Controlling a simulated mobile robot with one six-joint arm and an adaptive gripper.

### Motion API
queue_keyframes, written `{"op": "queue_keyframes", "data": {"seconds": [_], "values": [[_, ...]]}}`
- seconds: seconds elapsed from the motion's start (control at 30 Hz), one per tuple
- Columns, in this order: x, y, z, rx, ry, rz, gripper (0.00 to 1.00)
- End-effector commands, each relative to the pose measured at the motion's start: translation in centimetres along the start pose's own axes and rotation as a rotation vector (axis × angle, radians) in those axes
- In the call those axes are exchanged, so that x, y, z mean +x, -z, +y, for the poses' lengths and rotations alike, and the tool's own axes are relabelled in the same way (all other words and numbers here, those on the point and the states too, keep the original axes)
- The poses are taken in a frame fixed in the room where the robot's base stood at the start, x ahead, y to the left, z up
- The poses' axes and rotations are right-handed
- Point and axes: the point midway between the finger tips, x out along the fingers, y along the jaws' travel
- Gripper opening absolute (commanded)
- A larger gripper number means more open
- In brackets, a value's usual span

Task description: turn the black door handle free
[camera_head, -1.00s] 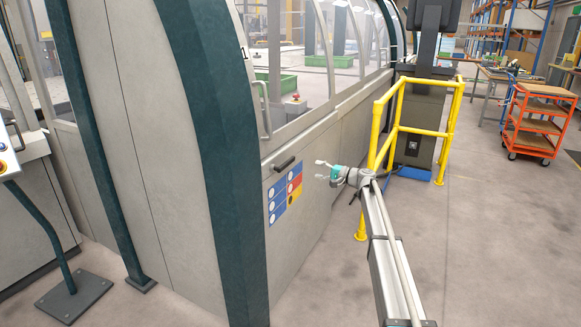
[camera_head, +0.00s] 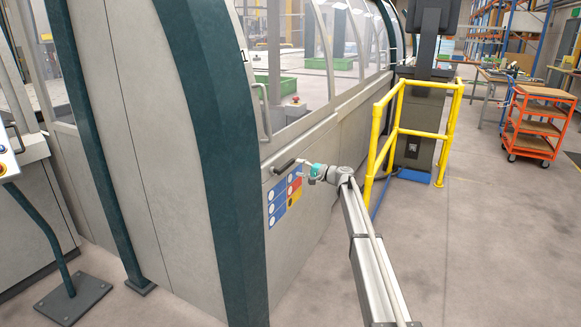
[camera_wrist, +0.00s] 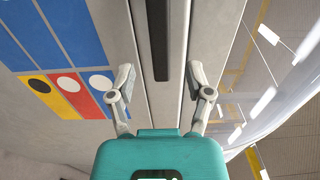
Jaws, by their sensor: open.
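The black door handle (camera_head: 285,166) is a short dark bar on the grey lower panel of the machine, just above the coloured sign. In the wrist view the handle (camera_wrist: 157,38) runs from the top edge down the middle, ahead of my gripper. My gripper (camera_head: 305,167) is at the right end of the handle in the head view. In the wrist view my gripper (camera_wrist: 160,76) is open, with one finger on each side of the handle's line. The handle's end lies about level with the fingertips, and neither finger visibly touches it.
A blue, red and yellow sign (camera_head: 285,195) is on the panel below the handle. A grey vertical grab bar (camera_head: 264,112) stands above it. A yellow guard rail (camera_head: 425,132) stands close to the right of my arm. Open floor (camera_head: 480,250) lies at the right.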

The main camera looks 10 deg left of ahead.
Motion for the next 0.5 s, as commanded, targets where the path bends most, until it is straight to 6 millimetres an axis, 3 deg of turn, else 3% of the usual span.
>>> {"op": "queue_keyframes", "data": {"seconds": [0.2,0.5], "values": [[3.3,0.1,0.0,0.000,0.000,-0.001,0.66],[5.4,0.0,0.0,0.000,0.000,-0.001,0.66]]}}
